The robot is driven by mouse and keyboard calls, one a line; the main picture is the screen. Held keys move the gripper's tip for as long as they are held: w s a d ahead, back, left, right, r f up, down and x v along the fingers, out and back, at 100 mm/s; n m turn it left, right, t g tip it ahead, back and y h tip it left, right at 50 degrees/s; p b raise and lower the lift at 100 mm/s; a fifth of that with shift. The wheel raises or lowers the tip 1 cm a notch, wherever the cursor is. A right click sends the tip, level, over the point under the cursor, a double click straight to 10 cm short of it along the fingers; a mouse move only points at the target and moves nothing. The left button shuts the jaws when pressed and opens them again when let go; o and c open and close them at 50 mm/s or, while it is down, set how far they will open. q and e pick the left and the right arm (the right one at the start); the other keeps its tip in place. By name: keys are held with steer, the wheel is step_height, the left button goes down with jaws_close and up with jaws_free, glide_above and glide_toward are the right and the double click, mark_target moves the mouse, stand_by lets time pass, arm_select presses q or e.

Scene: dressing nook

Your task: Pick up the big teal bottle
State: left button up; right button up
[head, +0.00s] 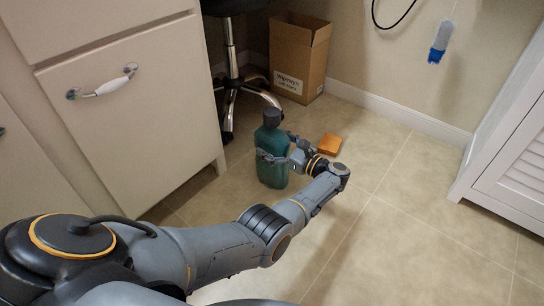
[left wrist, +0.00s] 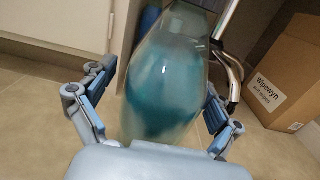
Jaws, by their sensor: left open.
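The big teal bottle (head: 272,150) stands upright on the tiled floor in the head view, with a dark cap on top. My left gripper (head: 272,157) is at the bottle's middle, with its fingers reaching around it. In the left wrist view the bottle (left wrist: 165,85) fills the space between the two fingers of my left gripper (left wrist: 152,112). The fingers are spread, with a gap visible on the left side; the right finger is close to the bottle. Whether either finger touches it I cannot tell. My right gripper is not in view.
A cardboard box (head: 297,58) stands against the back wall, beside a chair's metal base (head: 233,75). A white drawer cabinet (head: 130,110) is close on the left. An orange block (head: 329,144) lies just right of the bottle. The floor at right is clear up to a louvred white cabinet (head: 510,170).

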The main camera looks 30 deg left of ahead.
arm_select(q)
steer(key=shift+a, duration=0.1)
steer(key=c, duration=1.8)
steer(key=shift+w+r, duration=0.15)
steer(key=shift+r, duration=0.1)
